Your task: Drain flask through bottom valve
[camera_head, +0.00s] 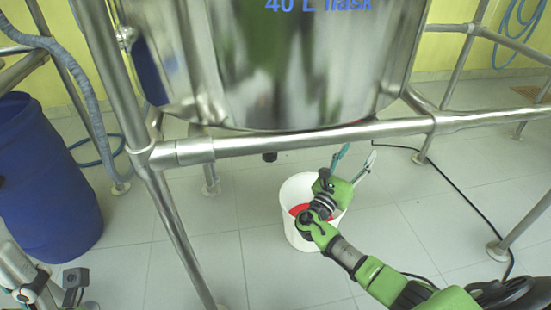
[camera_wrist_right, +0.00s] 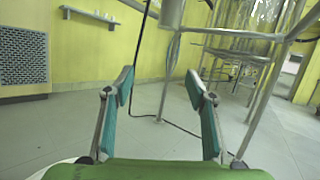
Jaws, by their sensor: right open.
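The shiny metal-jacketed flask (camera_head: 290,70), with blue lettering "40 L flask", fills the top of the head view. Below its frame a small dark outlet (camera_head: 269,157) points down; I cannot tell whether the valve is open. A white bucket (camera_head: 292,188) with red inside stands on the floor below. My right gripper (camera_head: 357,162) is above the bucket's right side, fingers apart and empty, right of the outlet and not touching it. In the right wrist view, my right gripper (camera_wrist_right: 158,88) shows spread teal fingers with nothing between them.
A steel tube frame (camera_head: 300,138) crosses in front under the flask. A blue barrel (camera_head: 45,180) stands at the left. A black cable (camera_head: 445,178) lies on the tiled floor at the right. A wall shelf (camera_wrist_right: 90,15) and grille (camera_wrist_right: 22,58) show in the wrist view.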

